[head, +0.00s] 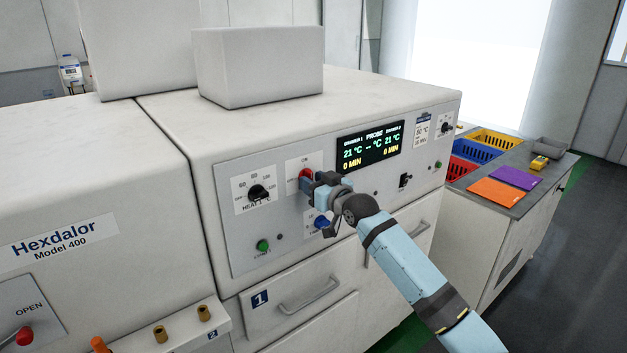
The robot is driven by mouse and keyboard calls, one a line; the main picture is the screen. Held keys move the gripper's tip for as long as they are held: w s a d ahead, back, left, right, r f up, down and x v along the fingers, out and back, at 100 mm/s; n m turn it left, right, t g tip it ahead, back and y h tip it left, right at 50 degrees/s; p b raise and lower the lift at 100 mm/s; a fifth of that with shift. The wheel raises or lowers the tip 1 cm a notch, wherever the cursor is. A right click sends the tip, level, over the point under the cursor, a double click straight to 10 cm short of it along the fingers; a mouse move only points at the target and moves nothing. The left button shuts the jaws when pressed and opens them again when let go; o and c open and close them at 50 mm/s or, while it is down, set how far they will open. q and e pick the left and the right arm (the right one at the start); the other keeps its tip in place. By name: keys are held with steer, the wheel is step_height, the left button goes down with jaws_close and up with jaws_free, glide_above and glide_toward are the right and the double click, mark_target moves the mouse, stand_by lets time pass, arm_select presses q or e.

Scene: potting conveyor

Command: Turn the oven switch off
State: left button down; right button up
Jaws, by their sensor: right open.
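The oven (175,128) is a large white machine with a grey control panel on its front. A red switch (305,173) sits on a white label plate on the panel, partly hidden behind my right gripper (308,190). The gripper is open, with its fingers right at the red switch; I cannot tell whether they touch it. A blue knob (322,222) is just below the gripper. The display (369,147) is lit and reads 21 °C and 0 MIN. My left gripper is not in view.
A black heat knob (258,193) and a green button (263,246) are left of the gripper. A drawer handle (309,295) juts out below. At right, a side table holds crates (493,139) and purple (514,178) and orange (496,192) sheets.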

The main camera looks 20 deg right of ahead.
steer(key=shift+w, duration=0.1)
jaws_close()
steer(key=shift+n, duration=0.3)
steer(key=n+p, duration=0.3)
steer(key=n, duration=1.4)
steer(key=shift+r+p, duration=0.15)
steer(key=shift+p, duration=0.2)
steer(key=shift+n, duration=0.3)
